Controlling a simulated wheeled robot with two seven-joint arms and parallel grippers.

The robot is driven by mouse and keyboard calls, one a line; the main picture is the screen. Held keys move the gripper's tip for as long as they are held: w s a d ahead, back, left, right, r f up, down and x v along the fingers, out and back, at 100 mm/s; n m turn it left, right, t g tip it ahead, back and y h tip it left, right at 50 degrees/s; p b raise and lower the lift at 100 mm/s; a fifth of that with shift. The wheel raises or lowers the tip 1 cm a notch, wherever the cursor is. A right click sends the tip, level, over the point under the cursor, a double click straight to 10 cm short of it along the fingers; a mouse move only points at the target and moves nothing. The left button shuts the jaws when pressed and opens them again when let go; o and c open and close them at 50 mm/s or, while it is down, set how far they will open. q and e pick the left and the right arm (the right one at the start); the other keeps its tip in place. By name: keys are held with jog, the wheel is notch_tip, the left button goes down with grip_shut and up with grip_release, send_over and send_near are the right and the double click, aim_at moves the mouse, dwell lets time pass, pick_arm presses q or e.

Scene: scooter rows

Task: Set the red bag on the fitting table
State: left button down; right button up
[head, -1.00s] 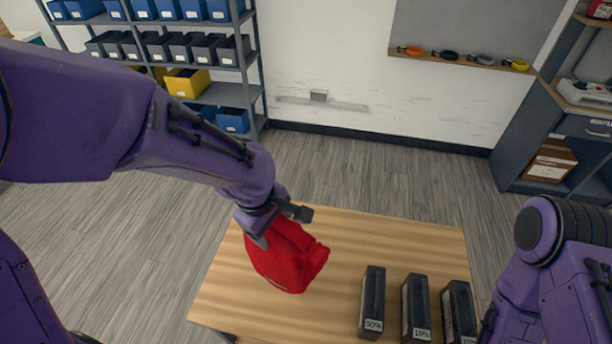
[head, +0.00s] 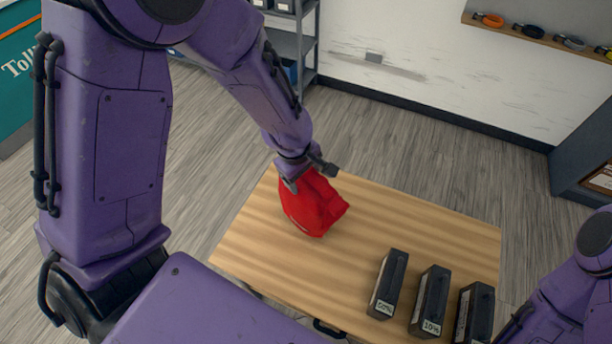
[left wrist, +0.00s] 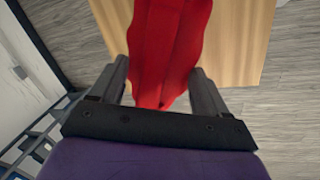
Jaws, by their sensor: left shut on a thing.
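The red bag (head: 312,207) is at the left part of the wooden table (head: 400,225) in the head view. My left gripper (head: 308,178) is shut on the top of the bag from above. In the left wrist view the red bag (left wrist: 168,50) hangs between the two fingers (left wrist: 160,88), with the wooden table (left wrist: 236,45) beyond it. I cannot tell whether the bag's underside touches the table. My right arm shows at the right edge of the head view, but its gripper fingers do not show clearly.
Several dark boxes with percent labels (head: 430,302) stand at the table's front right. The table's middle and back right are bare. A grey shelf rack (head: 300,40) stands behind at the wall, and a dark cabinet (head: 585,160) stands at the right.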

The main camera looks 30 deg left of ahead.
aim_at(304, 181)
pick_arm(q)
jog(key=shift+s+x, duration=0.15)
jog(key=shift+x, duration=0.6)
jog(key=shift+s+x, duration=0.15)
jog(key=shift+x, duration=0.6)
jog(key=shift+f, duration=0.1)
grip_release()
jog(key=shift+a, duration=0.1)
jog(key=v, duration=1.2)
